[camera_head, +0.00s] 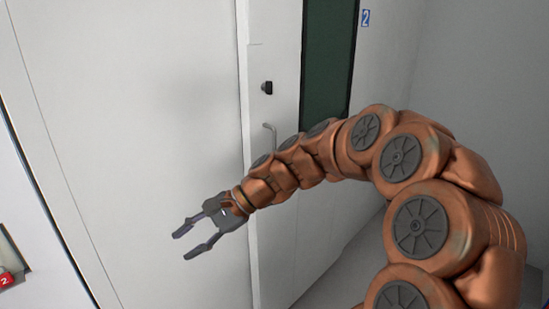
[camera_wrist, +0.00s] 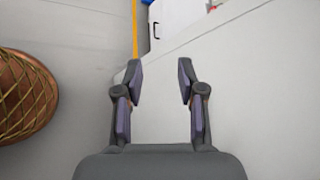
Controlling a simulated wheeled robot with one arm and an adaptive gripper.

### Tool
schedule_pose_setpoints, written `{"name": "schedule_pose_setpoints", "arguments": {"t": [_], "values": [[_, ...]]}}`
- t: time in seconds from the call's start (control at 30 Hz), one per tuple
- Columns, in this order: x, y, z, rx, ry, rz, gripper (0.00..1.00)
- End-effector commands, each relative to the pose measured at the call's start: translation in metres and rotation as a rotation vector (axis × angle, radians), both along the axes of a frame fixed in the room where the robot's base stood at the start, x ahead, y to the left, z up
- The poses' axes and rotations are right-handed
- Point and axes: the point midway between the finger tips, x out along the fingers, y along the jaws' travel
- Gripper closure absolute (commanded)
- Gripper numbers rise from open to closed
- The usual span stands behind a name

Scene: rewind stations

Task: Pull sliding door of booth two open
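The sliding door of booth two (camera_head: 280,60) is a pale panel with a tall dark green window (camera_head: 328,60). A blue sign (camera_head: 365,18) with a 2 is on the wall right of it. A small grey bar handle (camera_head: 269,138) and a black lock-like fitting (camera_head: 267,88) sit near the door's left edge. My gripper (camera_head: 182,246) is open and empty, left of and below the handle in the picture, in front of a white panel. It touches nothing I can make out. My arm covers part of the door. The wrist view shows the open fingers (camera_wrist: 160,67) but not the handle.
A wide white panel (camera_head: 130,100) fills the left side. A red tag or lock (camera_head: 6,279) marked 2 is at the lower left edge. A grey wall (camera_head: 480,60) stands at the right. The wrist view shows a yellow line (camera_wrist: 134,30) and pale surfaces.

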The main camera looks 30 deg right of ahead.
Motion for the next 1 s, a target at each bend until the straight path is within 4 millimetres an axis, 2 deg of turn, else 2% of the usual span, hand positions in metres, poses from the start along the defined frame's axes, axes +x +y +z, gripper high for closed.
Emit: {"name": "schedule_pose_setpoints", "arguments": {"t": [0.03, 0.17, 0.27, 0.3, 0.37, 0.4, 0.5, 0.6, 0.7, 0.8, 1.0], "values": [[0.022, -0.018, 0.004, 0.073, 0.022, -0.086, 0.61], [0.073, -0.074, 0.019, 0.268, 0.072, -0.310, 0.61], [0.106, -0.131, 0.025, 0.423, 0.110, -0.482, 0.61], [0.117, -0.158, 0.027, 0.485, 0.121, -0.551, 0.61], [0.129, -0.197, 0.025, 0.576, 0.142, -0.649, 0.61], [0.135, -0.223, 0.024, 0.633, 0.152, -0.710, 0.61], [0.143, -0.284, 0.018, 0.758, 0.170, -0.844, 0.61], [0.144, -0.330, 0.013, 0.853, 0.180, -0.938, 0.61], [0.143, -0.358, 0.007, 0.912, 0.188, -0.997, 0.61], [0.143, -0.371, 0.005, 0.938, 0.189, -1.022, 0.61], [0.162, -0.364, 0.007, 0.941, 0.189, -1.025, 0.61]]}}
